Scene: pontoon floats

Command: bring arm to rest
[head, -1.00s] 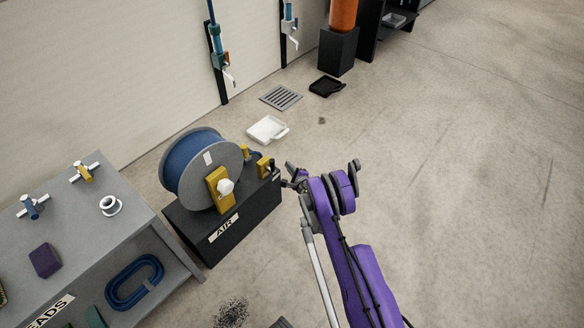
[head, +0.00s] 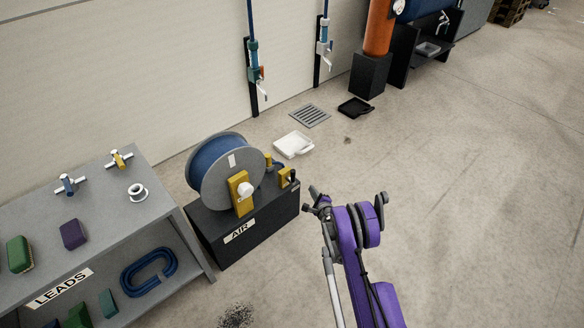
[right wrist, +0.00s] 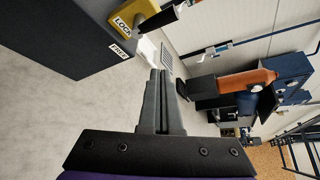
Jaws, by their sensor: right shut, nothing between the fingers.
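My right arm, purple, reaches up from the bottom of the head view. Its right gripper (head: 315,199) is just right of the black AIR box (head: 243,228). In the right wrist view the two grey fingers (right wrist: 161,100) lie together with nothing between them. The dark box side (right wrist: 70,35) fills the upper left there, with a yellow block marked LOCK (right wrist: 135,15) and a FREE label at its edge. The fingers look apart from the box. My left gripper is not in view.
A blue hose reel (head: 215,170) stands on the AIR box. The LEADS bench (head: 100,205) is at left. A white tray (head: 294,144), a floor grate (head: 310,115) and a black tray (head: 355,108) lie near the wall. The floor (head: 480,200) at right is clear.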

